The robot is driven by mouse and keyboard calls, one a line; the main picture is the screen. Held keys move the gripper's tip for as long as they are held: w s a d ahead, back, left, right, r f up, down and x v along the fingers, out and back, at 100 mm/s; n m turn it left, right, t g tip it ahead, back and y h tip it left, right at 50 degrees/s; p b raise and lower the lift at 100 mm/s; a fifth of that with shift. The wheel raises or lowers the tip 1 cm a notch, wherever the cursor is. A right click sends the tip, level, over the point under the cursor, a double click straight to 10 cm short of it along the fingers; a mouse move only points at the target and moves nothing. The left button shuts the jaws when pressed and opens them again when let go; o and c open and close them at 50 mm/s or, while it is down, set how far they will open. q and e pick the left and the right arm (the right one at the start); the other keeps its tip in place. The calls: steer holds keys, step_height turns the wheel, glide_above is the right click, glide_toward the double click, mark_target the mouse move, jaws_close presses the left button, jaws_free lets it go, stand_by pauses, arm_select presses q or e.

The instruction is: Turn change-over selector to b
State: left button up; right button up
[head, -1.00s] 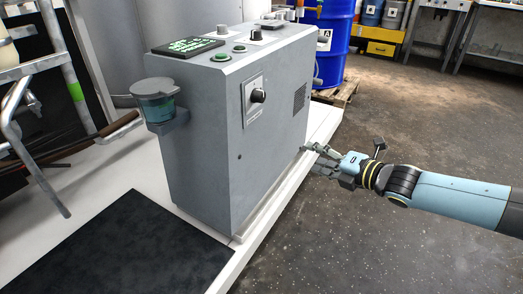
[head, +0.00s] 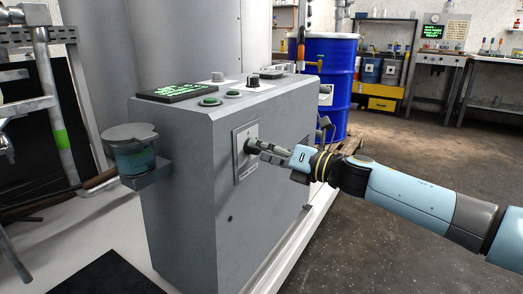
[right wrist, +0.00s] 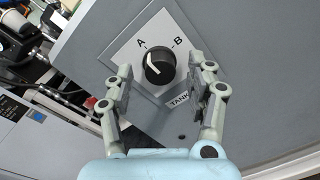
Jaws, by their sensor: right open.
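The change-over selector is a round black knob (right wrist: 160,65) on a pale plate (right wrist: 125,62) marked A at upper left and B at upper right, with a TANK label below. Its white pointer line lies on the left side of the knob, towards A. In the head view the plate (head: 239,168) is on the cabinet's right-hand face, and the gripper partly covers the knob. My right gripper (right wrist: 160,82) is open, one finger on each side of the knob, with visible gaps on both sides in the right wrist view. My left gripper is not in view.
The grey cabinet (head: 185,180) carries green buttons, another knob (head: 253,80) and a dark display (head: 185,92) on top. A lidded cup (head: 133,155) hangs on its left side. A blue drum (head: 328,75) stands behind. The floor at right is clear.

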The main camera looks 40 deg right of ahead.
steer(key=shift+w+a, duration=0.2)
steer(key=shift+w, duration=0.3)
steer(key=c, duration=1.1)
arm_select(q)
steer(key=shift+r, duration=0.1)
arm_select(e)
steer(key=shift+c, duration=0.2)
